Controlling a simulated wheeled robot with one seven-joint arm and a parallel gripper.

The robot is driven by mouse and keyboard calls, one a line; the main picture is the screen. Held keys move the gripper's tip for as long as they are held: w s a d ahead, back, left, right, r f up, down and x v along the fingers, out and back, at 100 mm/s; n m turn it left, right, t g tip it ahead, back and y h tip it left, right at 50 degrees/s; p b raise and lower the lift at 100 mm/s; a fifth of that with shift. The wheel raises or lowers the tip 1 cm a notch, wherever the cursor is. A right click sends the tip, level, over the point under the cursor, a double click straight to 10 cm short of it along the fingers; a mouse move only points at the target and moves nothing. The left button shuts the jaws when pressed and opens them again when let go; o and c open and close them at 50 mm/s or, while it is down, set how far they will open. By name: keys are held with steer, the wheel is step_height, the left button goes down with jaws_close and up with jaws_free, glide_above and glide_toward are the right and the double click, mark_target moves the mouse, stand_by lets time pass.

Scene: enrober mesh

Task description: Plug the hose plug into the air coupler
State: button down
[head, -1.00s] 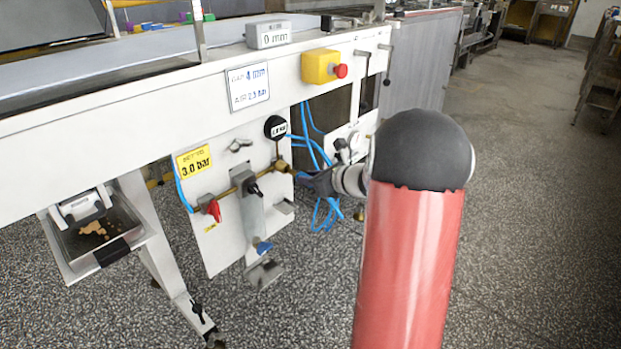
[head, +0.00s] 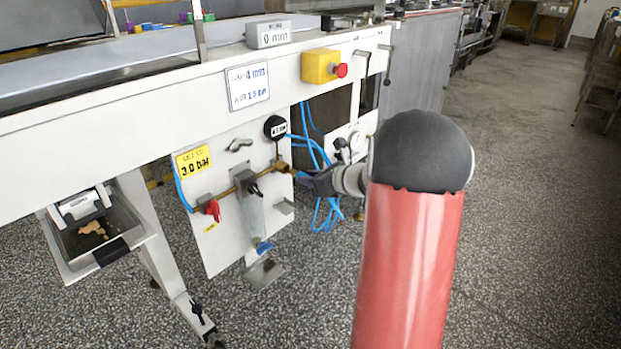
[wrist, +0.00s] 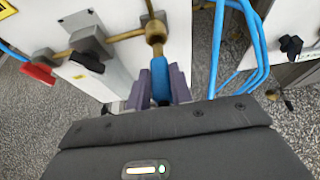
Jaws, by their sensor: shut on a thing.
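My gripper (wrist: 160,98) is shut on the blue hose plug (wrist: 160,75) in the wrist view. The plug's far end is at the brass air coupler (wrist: 155,32), which hangs at the right end of the brass pipe. They look in line and touching or nearly so; I cannot tell whether the plug is seated. In the head view the coupler (head: 283,167) is at the panel's right edge, with my gripper (head: 303,178) just right of it. The plug is hard to make out there.
A red-handled valve (head: 210,208) and a filter bowl (head: 252,215) sit left on the panel (head: 225,250). Blue hoses (wrist: 240,45) loop right of my gripper. A yellow box with a red button (head: 320,66) is above. Open floor lies to the right.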

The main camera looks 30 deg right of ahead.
mark_target(299, 172)
steer(key=shift+w+a, duration=0.35)
steer(key=shift+w, duration=0.55)
steer(key=shift+w+a, duration=0.3)
steer(key=shift+w, duration=0.6)
steer(key=c, duration=1.2)
jaws_free()
steer(key=shift+o, duration=0.2)
steer(key=v, duration=0.7)
steer(key=shift+s+d+r, duration=0.15)
steer(key=shift+s+r, duration=0.05)
steer(key=shift+s, duration=0.15)
steer(key=shift+c, duration=0.5)
